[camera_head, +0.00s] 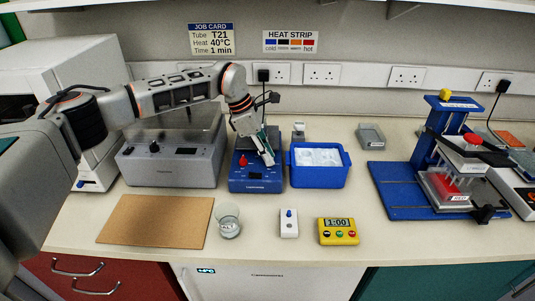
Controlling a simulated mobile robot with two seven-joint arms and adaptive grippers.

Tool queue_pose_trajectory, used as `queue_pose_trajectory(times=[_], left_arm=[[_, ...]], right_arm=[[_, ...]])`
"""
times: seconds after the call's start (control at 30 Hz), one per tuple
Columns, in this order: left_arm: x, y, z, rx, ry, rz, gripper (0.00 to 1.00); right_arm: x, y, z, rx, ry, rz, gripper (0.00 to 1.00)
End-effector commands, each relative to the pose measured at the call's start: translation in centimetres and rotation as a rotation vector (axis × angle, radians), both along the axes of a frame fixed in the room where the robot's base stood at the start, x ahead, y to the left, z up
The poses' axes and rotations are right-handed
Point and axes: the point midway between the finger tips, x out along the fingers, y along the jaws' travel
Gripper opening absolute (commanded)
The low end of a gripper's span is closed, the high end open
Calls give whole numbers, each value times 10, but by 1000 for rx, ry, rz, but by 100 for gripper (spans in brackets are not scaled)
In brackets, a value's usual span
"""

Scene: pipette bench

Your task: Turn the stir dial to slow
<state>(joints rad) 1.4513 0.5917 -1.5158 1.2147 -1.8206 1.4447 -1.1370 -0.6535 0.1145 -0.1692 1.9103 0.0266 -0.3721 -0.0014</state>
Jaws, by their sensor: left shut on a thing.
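The blue bench device (256,184) stands in the middle of the counter, with a red knob (243,161) on its left side and a small dark display on its front. My left gripper (268,160) reaches down onto the right side of this device and is shut on the stir dial there. The fingers hide most of the dial, so its pointer and setting cannot be read. My right gripper is not in view.
A grey device (173,163) stands close on the left and a blue ice tub (319,165) close on the right. In front are a cork mat (155,221), a glass beaker (228,221), a white switch box (289,224) and a yellow timer (338,232). A blue press (430,190) stands farther right.

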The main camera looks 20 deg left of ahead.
Motion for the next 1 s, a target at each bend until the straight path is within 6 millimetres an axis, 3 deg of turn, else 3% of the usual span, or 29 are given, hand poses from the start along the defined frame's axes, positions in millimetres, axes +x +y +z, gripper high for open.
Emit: queue_pose_trajectory(times=[0.27, 0.3, 0.33, 0.77, 1.0], left_arm=[[0, 1, 0, 2, 1, 1, 0], [0, 1, 0, 2, 1, 1, 24], [0, 1, 0, 2, 1, 1, 32], [0, 3, 5, 0, 0, 2, 33], [-4, 17, 42, 0, -3, 4, 33]], right_arm=[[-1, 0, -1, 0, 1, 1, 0], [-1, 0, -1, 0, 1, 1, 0], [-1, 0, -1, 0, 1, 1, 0], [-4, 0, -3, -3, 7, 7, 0], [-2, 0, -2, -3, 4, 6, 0]])
